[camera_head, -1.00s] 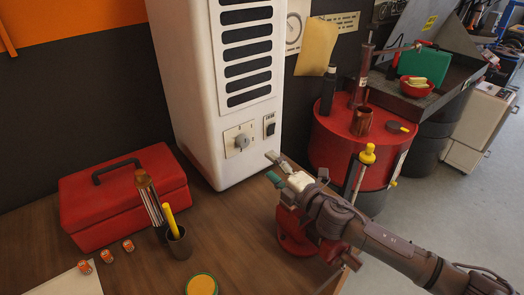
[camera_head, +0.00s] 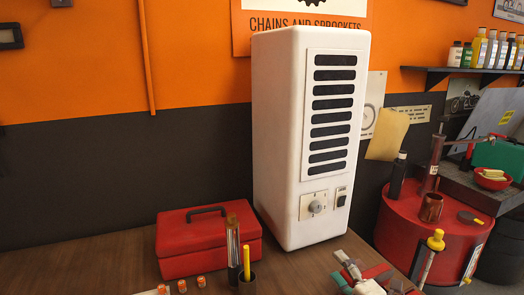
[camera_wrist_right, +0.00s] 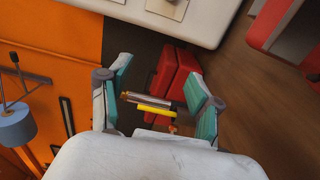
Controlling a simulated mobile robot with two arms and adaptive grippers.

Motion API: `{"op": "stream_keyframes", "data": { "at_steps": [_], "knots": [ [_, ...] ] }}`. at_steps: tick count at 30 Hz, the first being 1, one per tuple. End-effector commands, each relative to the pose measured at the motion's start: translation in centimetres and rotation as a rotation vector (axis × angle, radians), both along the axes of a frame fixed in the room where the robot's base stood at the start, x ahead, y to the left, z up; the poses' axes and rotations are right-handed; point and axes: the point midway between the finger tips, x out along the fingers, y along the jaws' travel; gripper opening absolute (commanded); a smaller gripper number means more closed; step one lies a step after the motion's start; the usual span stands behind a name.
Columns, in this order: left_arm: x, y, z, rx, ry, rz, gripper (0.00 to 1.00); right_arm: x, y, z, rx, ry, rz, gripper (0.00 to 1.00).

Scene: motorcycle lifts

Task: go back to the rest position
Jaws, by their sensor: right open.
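My right gripper (camera_head: 341,268) shows at the lower edge of the head view, in front of the white cabinet (camera_head: 275,140) with dark vent slots and a knob. It is open and empty. In the right wrist view its two teal-padded fingers (camera_wrist_right: 158,72) stand apart, with nothing between them touching the pads. Beyond them show a red toolbox (camera_wrist_right: 165,75) and a yellow pen-like item (camera_wrist_right: 156,112). My left gripper is in neither view.
The red toolbox (camera_head: 205,252) stands on the wooden table (camera_head: 110,262), left of the cabinet. A dark cup (camera_head: 247,284) with a yellow item stands in front. Small orange-red items (camera_head: 182,286) lie nearby. A red drum (camera_head: 400,225) stands at the right.

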Motion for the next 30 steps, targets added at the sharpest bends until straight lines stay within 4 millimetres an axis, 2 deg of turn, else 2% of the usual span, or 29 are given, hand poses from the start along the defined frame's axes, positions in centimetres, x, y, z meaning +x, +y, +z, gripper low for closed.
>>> {"op": "stream_keyframes", "data": {
  "at_steps": [3, 11, 17, 20, 25, 30],
  "knots": [
    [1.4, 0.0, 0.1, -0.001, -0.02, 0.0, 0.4, -0.5, 0.3, -0.4, 0.043, 0.023, -0.023, 0.64],
    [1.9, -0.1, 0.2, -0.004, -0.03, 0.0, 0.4, -2.4, 0.2, -2.2, 0.222, 0.14, -0.148, 0.64],
    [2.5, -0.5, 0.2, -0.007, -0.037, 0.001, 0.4, -5.6, -0.3, -5.0, 0.425, 0.308, -0.311, 0.64],
    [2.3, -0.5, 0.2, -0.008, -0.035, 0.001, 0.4, -8.3, -0.8, -7.2, 0.546, 0.43, -0.425, 0.64],
    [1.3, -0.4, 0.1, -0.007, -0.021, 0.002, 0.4, -15.4, -1.7, -11.9, 0.765, 0.711, -0.669, 0.64],
    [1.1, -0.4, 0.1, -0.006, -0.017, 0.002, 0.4, -22.3, -2.1, -14.8, 0.898, 0.943, -0.869, 0.64]
  ]
}}
